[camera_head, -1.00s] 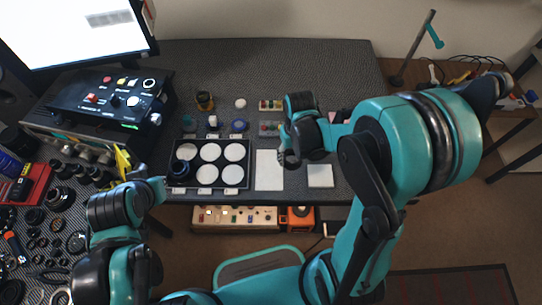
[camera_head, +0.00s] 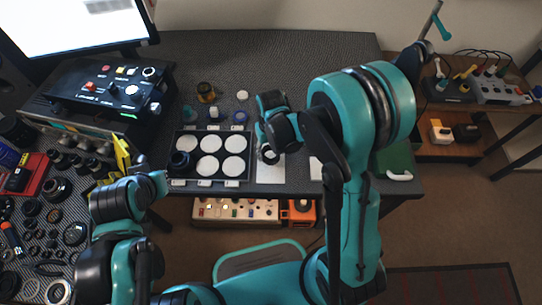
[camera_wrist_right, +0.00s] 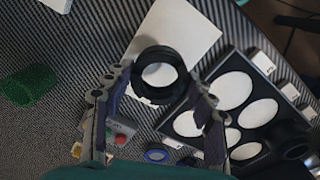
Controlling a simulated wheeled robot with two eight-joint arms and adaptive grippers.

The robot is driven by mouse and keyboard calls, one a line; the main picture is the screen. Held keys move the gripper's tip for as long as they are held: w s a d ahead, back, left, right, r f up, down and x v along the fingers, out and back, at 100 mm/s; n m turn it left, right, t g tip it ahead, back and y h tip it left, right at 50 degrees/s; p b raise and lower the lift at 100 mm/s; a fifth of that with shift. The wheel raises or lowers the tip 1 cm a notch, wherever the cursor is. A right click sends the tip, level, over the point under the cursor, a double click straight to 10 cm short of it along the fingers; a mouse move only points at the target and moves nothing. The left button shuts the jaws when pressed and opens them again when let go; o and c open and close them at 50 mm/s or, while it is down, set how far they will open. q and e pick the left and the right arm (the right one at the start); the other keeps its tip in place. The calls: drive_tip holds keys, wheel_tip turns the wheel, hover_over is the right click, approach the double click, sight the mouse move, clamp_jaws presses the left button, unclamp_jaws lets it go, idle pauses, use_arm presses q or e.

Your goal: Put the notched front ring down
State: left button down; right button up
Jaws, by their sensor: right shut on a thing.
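The notched front ring (camera_wrist_right: 159,75) is a black ring that shows between the fingers of my right gripper (camera_wrist_right: 160,98) in the right wrist view. The gripper is shut on it. A white sheet shows through and behind the ring. In the head view the ring (camera_head: 268,154) is small, below my right gripper (camera_head: 264,148), over the white sheet (camera_head: 270,176). I cannot tell whether it touches the sheet. Its notches are too small to make out. My left gripper (camera_head: 152,184) is at the left, away from the ring, and its jaws are unclear.
A black tray (camera_head: 244,167) with white round pads lies left of the sheet; a black lens part (camera_head: 181,164) stands in it. Small jars, including an amber one (camera_head: 206,93), stand behind. Another white sheet (camera_head: 316,168) lies to the right. A green cylinder (camera_wrist_right: 28,85) shows in the wrist view.

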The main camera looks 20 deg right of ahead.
wheel_tip(320, 180, down, 3)
drive_tip(key=shift+b, duration=0.5)
drive_tip(key=shift+r, duration=0.1)
drive_tip(key=o, duration=1.4)
